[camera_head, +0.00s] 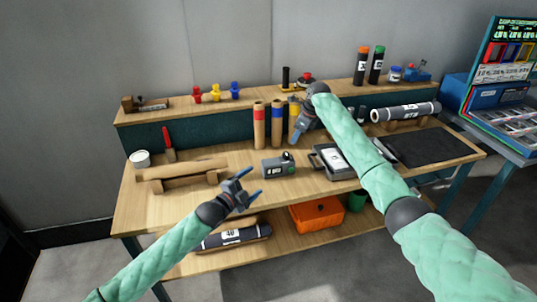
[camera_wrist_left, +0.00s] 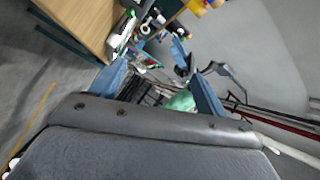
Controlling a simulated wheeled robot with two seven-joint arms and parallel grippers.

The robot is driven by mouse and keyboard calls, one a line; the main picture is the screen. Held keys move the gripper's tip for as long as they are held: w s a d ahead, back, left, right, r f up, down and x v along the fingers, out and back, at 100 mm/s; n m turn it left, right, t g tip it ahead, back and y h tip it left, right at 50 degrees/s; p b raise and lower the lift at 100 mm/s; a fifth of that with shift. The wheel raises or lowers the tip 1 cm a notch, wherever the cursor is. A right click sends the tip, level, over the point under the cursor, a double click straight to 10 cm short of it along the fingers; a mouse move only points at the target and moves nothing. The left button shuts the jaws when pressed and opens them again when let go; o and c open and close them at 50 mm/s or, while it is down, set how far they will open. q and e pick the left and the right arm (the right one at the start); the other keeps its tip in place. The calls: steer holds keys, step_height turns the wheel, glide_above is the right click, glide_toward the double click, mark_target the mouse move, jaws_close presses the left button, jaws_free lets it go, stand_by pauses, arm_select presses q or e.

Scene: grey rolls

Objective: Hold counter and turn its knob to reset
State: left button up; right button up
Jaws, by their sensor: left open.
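The counter (camera_head: 278,166) is a small grey box with a white-digit display on its front and a dark knob (camera_head: 288,156) at its upper right. It sits upright on the wooden bench. My left gripper (camera_head: 249,182) is open and empty, just left of and in front of the counter, apart from it. In the left wrist view its two blue fingers (camera_wrist_left: 158,72) are spread; I cannot make out the counter there for sure. My right gripper (camera_head: 296,132) hangs behind and above the counter, near the upright rolls; its fingers overlap, so its opening is unclear.
A brown roll (camera_head: 182,169) on a cradle lies left of the counter. Bare bench lies in front of the counter.

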arm_select(q)
steer(key=w+r+m+h, duration=0.2)
steer(key=w+r+m, duration=0.45)
steer(key=r, duration=0.95)
steer(key=w+a+f+n+g+y, duration=0.1)
steer(key=w+f+n+y, duration=0.2)
steer(key=w, duration=0.3)
steer(key=w+f+n+y, duration=0.3)
steer(key=w, duration=0.3)
steer(key=n+g+y, duration=0.6)
steer(key=g, duration=0.7)
glide_above(269, 168)
steer(key=w, duration=0.4)
steer(key=f, duration=1.1)
steer(key=shift+s+a+f, duration=0.2)
steer(key=shift+a+f, duration=0.1)
steer(key=shift+a, duration=0.1)
steer(key=shift+s+d, duration=0.25)
steer(key=shift+s, duration=0.1)
steer(key=shift+f, duration=3.95)
